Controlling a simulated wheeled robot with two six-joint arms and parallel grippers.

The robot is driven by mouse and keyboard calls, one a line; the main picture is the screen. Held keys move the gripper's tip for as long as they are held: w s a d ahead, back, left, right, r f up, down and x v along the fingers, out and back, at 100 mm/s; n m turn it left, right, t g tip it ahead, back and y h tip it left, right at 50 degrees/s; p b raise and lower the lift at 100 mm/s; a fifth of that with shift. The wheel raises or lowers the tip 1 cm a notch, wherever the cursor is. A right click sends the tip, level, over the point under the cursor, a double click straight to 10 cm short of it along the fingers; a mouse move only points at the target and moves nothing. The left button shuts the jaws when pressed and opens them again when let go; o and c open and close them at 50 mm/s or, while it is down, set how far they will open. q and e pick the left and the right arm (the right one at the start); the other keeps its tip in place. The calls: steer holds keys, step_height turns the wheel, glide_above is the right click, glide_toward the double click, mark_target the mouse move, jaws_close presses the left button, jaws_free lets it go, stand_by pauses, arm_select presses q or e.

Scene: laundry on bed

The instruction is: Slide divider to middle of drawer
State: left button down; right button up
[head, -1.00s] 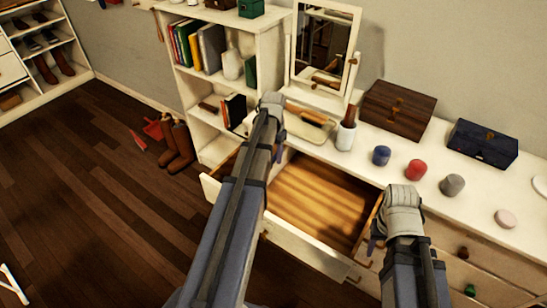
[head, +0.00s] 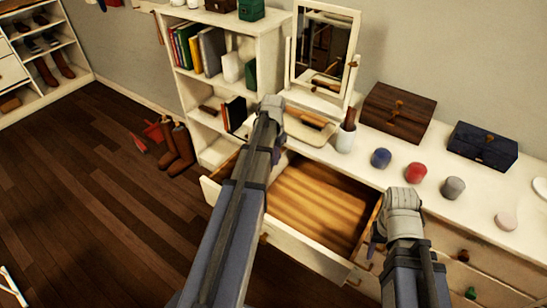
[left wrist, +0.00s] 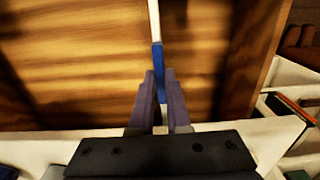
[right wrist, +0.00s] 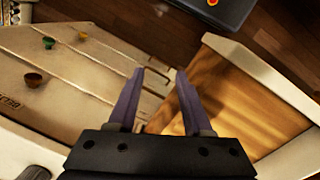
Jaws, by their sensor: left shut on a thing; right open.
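The open drawer (head: 318,200) has a white front and a striped wooden floor. The divider (left wrist: 157,62) is a thin white strip with a blue section, standing over the wooden floor in the left wrist view. My left gripper (left wrist: 159,82) is shut on its blue section, close to a white drawer edge. In the head view my left arm crosses the drawer and hides the divider. My right gripper (right wrist: 160,74) is open and empty, outside the drawer near its right front corner; in the head view it shows at the lower right (head: 378,236).
The white dresser top (head: 385,185) holds several round pots, a brown box (head: 398,110), a blue box (head: 482,145) and a mirror (head: 325,50). A bookshelf (head: 215,90) stands left of it. Boots (head: 178,145) stand on the floor. Closed drawers lie at the right.

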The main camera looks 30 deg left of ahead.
stand_by(0.8)
arm_select(q)
steer(key=s+d, duration=0.1)
steer(key=d, duration=1.2)
steer(key=c, duration=0.9)
jaws_free()
step_height(320, 180, up, 8)
steer(key=p, duration=0.7)
steer(key=shift+f+p, duration=0.1)
steer(key=shift+p, duration=0.3)
